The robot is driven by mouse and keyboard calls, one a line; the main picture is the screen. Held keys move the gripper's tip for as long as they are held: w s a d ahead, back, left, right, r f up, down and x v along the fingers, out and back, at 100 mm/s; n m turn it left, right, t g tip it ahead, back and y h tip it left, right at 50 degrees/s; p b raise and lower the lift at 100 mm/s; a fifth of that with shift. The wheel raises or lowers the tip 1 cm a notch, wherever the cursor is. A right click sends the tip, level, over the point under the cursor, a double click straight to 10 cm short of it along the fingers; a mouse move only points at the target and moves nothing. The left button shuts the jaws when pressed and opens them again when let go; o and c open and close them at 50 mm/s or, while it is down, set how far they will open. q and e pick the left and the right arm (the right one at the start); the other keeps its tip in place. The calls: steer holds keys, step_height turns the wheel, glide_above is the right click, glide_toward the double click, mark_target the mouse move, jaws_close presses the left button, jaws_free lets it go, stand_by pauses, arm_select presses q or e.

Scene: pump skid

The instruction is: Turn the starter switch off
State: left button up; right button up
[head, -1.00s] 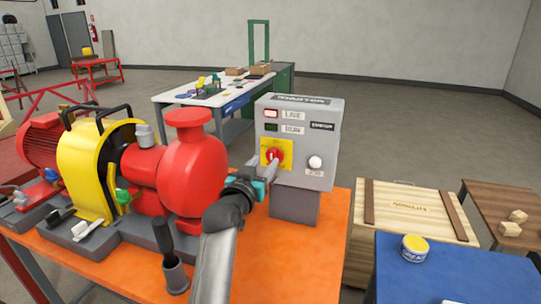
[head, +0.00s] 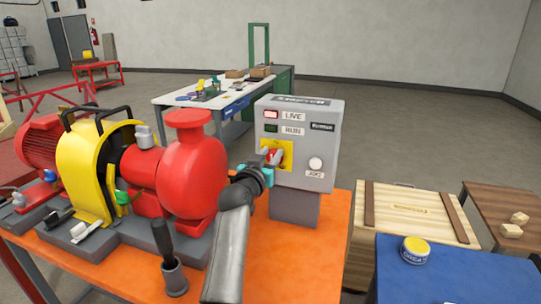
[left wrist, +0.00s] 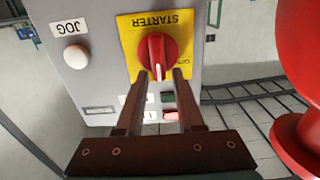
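The starter switch is a red rotary knob (left wrist: 157,60) on a yellow plate (left wrist: 188,22), on the front of the grey starter box (head: 300,174). Its white mark points toward the lamp side of the box, which is up in the head view. My left gripper (head: 269,156) is at the knob and partly hides it in the head view. In the left wrist view its two fingers (left wrist: 163,76) are apart, with their tips at the knob's lamp-side edge and the white mark between them. Whether they touch the knob is unclear. My right gripper is not in view.
A white JOG button (head: 315,164) sits beside the switch. The LIVE lamp (head: 270,114) is red and the RUN lamp (head: 271,128) is dark green. The red pump (head: 190,172) stands close left of my arm on the orange bench (head: 310,245). A wooden crate (head: 405,205) is at right.

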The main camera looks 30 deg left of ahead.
arm_select(q)
jaws_close()
stand_by(0.5)
steer(key=shift+s+a+f+n+p, duration=0.1)
steer(key=shift+a+f+n+p, duration=0.65)
steer(key=shift+n, duration=2.2)
steer(key=shift+s+f+n+p, duration=0.1)
steer(key=shift+n+p, duration=1.15)
steer(key=shift+n, duration=1.75)
steer(key=shift+s+a+f+n+p, duration=0.1)
steer(key=shift+a+f+n+p, duration=0.65)
steer(key=shift+n, duration=2.2)
steer(key=shift+d+r, duration=0.3)
steer(key=shift+d, duration=0.05)
steer(key=shift+o, duration=1.4)
jaws_free()
